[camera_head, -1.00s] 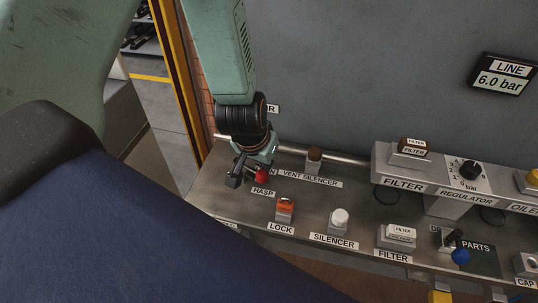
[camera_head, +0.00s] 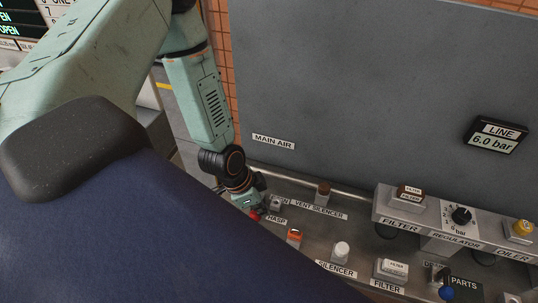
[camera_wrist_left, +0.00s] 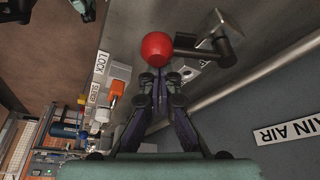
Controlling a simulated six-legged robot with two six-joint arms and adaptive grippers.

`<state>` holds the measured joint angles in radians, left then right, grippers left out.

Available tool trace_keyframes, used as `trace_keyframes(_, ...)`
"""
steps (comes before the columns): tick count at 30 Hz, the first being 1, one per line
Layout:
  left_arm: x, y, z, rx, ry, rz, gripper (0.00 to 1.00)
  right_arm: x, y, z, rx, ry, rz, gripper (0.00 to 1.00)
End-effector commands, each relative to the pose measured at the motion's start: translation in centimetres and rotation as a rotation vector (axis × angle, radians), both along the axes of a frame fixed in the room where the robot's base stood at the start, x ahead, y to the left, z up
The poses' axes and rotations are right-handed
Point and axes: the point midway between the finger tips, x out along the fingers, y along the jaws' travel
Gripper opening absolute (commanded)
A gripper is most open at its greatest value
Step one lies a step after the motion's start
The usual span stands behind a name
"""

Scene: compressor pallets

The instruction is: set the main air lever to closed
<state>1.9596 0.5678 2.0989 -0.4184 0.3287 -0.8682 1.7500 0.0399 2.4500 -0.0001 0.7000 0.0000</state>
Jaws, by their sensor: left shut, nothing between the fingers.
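The main air lever has a red ball knob (camera_wrist_left: 157,49) on a dark arm. In the left wrist view the arm runs right from the knob to a grey bracket (camera_wrist_left: 215,40). In the head view the knob (camera_head: 256,216) shows small, partly hidden by my left gripper (camera_head: 257,210), left of the grey pivot block (camera_head: 276,203). In the left wrist view my left gripper (camera_wrist_left: 160,78) is shut and empty, its fingertips right beside the knob. I cannot tell whether they touch. A MAIN AIR label (camera_head: 273,142) is on the wall. The lever's position label is mostly hidden.
On the bench stand an orange lock (camera_head: 295,237), a white silencer (camera_head: 341,251), a brown vent silencer (camera_head: 323,190) and a filter box (camera_head: 392,268). A pipe runs along the wall. The regulator unit (camera_head: 461,215) stands to the right.

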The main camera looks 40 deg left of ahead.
Motion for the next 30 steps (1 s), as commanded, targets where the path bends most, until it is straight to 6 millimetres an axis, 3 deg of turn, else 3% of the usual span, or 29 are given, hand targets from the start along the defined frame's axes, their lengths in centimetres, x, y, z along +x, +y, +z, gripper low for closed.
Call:
trace_keyframes(10, -1.3, 1.2, 0.1, 0.0, 0.002, -0.237, 0.0, 0.0, 0.0, 1.8, 0.0, 0.0, 0.0, 0.4)
trace_keyframes(30, -1.8, 1.9, -0.1, 0.001, 0.001, -0.23, 0.0, 0.0, 0.0, 2.3, 0.0, 0.0, 0.0, 0.4)
